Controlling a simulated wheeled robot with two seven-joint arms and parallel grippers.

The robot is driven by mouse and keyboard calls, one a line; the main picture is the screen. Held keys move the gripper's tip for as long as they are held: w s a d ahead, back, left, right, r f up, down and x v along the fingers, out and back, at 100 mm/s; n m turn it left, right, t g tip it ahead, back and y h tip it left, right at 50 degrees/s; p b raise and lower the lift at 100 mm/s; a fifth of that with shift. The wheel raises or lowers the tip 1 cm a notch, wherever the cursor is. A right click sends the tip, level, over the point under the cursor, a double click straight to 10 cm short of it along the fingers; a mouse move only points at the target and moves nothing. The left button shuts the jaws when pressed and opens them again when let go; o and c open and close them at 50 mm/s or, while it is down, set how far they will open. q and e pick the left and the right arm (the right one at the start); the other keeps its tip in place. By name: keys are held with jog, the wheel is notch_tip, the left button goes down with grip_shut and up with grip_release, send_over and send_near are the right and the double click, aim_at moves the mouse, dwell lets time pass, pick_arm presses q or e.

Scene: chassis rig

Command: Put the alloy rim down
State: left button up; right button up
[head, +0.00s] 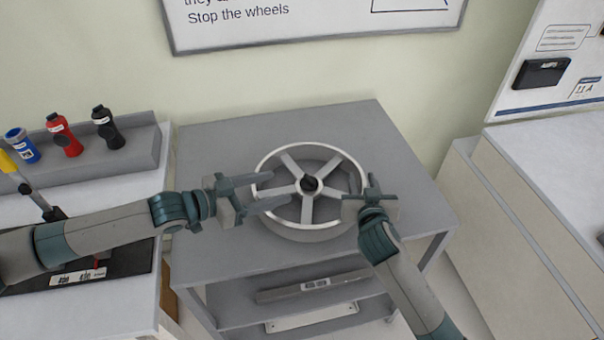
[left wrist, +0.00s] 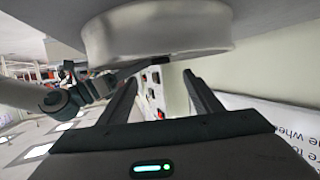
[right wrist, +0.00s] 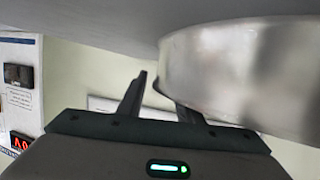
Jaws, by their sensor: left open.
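The alloy rim (head: 278,162) is a silver five-spoke wheel lying flat on the grey table (head: 215,150). My left gripper (head: 272,191) is open, its two fingers pointing right at the rim's left edge. In the left wrist view, the gap between its fingers (left wrist: 168,75) is empty and the rim's side wall (left wrist: 150,35) is beyond them. My right gripper (head: 373,186) is at the rim's right edge. In the right wrist view, its fingers (right wrist: 150,82) are closer together, one overlapping the rim's wall (right wrist: 230,65); whether they hold it is unclear.
A left bench carries a grey rack (head: 140,142) with blue, red and black bottles. A grey bar (head: 315,284) lies on the shelf below the table. A white cabinet (head: 550,180) stands at right. The table's back and right parts are clear.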

jog(key=shift+s, duration=0.1)
jog(key=v, duration=1.1)
jog(key=shift+s+r, duration=0.15)
jog(key=shift+s, duration=0.25)
pick_arm(q)
jog(key=shift+s, duration=0.1)
